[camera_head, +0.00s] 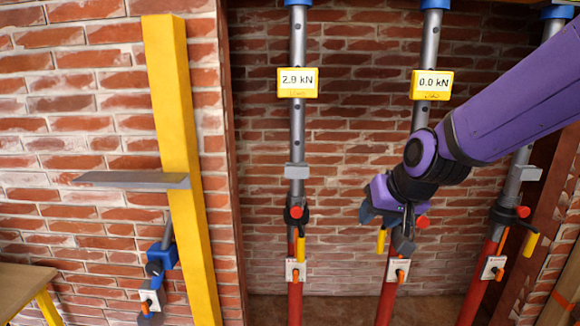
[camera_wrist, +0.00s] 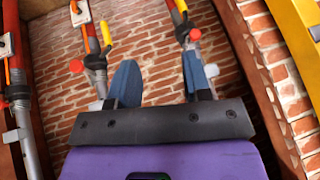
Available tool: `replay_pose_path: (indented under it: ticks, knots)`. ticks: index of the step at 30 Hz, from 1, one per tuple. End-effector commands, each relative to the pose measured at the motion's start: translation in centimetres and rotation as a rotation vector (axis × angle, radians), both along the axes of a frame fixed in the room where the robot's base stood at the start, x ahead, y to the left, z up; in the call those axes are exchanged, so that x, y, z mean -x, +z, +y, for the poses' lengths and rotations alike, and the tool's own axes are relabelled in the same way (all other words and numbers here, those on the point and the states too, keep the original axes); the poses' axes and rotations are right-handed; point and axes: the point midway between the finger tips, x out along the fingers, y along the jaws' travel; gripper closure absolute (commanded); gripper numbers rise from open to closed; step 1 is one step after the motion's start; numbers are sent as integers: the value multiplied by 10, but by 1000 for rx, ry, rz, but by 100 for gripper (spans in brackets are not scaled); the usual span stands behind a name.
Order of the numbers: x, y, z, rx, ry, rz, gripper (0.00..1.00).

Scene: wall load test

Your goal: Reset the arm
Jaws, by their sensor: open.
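My arm (camera_head: 520,100) reaches in from the right. My gripper (camera_head: 388,222) is in front of the middle steel prop (camera_head: 428,60), over its collar area, and hides part of it. In the wrist view my gripper (camera_wrist: 160,82) has its two blue fingers apart, with nothing between them but brick wall behind. I cannot tell whether it touches the middle prop.
The left prop (camera_head: 297,130) carries a display reading about 2.9 kN (camera_head: 298,82); the middle display (camera_head: 432,85) reads 0.0 kN. A right prop (camera_head: 517,175) stands partly behind my arm. A yellow post (camera_head: 180,130) with a grey plate (camera_head: 130,180) stands left.

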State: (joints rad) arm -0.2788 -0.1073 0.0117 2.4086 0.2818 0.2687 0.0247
Motion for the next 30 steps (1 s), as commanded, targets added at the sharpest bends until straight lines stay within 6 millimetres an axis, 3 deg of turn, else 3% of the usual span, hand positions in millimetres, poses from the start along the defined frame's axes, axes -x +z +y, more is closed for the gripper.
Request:
replay_pose_path:
  ticks: [3,9,21,25,30]
  knots:
    - [25,26,-25,20,1,-1,55]
    - [74,58,-62,69,-2,15,55]
    - [177,89,-121,188,-50,58,55]
    - [196,90,-130,211,-64,71,55]
    - [204,91,-133,222,-70,78,55]
